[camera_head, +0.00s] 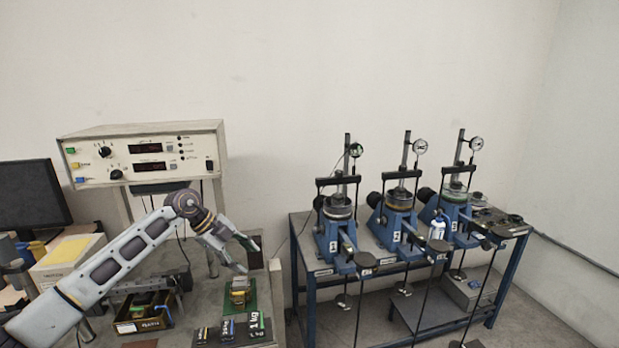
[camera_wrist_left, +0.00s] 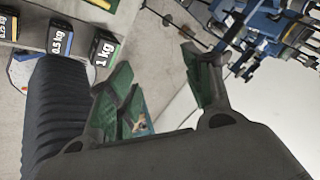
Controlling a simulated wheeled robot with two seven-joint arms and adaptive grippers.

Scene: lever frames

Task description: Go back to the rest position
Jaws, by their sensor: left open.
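My left arm comes in from the left over the workbench. My left gripper (camera_head: 247,256) is at its end, above the bench's right part near a small green board. Its jaws are open and nothing is between them. In the left wrist view, the open gripper (camera_wrist_left: 165,92) shows its two green-padded fingers apart. My right gripper is in neither view.
Weights marked 1 kg (camera_head: 257,326) and 0.5 kg (camera_head: 228,330) stand at the bench's front. A labelled bin (camera_head: 143,314) sits below my arm. A control box (camera_head: 148,152) stands behind. Three blue lever presses (camera_head: 335,243) occupy the right table.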

